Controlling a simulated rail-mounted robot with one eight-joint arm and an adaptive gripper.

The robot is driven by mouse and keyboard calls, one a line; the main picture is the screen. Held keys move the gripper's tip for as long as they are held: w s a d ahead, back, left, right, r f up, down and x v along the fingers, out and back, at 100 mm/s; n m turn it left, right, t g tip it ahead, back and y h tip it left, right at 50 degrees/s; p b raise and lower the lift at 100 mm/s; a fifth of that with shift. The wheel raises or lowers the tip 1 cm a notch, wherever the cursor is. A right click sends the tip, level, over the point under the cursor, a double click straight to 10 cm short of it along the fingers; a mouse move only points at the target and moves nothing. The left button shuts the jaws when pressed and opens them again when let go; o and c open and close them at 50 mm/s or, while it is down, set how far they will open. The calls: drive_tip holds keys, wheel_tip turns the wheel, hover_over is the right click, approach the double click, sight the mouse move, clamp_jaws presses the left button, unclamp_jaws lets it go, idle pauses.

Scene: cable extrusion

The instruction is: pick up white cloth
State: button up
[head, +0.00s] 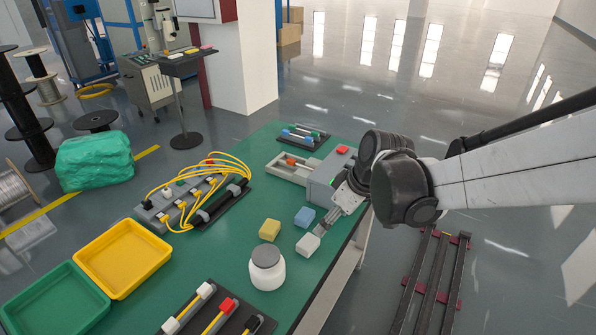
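The white cloth (307,244) is a small, pale, block-like piece near the right edge of the green table (222,267). My gripper (318,234) reaches down from the right, with its fingertips at the cloth's upper right side. The fingers overlap the cloth in this view. It is too small to tell whether they are open or shut on it, or whether the cloth touches the table.
A blue cloth (305,217) and a yellow cloth (270,229) lie close by. A white jar with a grey lid (267,274) stands to the left. A grey machine (322,187) stands behind my gripper. Yellow cables (228,160) and trays occupy the left.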

sight(308, 242)
drive_tip(key=x, duration=0.3)
drive_tip(key=b+x, duration=0.1)
drive_tip(key=x, duration=0.4)
drive_tip(key=shift+a+f, duration=0.25)
drive_tip(key=shift+a, duration=0.2)
drive_tip(key=shift+a+b+x, duration=0.2)
drive_tip(key=shift+b+x, duration=0.25)
drive_tip(key=shift+x, duration=0.85)
drive_tip(key=shift+a+b+x, duration=0.2)
drive_tip(key=shift+b+x, duration=0.2)
drive_tip(key=shift+x, duration=0.95)
drive_tip(key=shift+s+r, duration=0.1)
drive_tip(key=shift+s, duration=0.05)
drive_tip(key=c, duration=1)
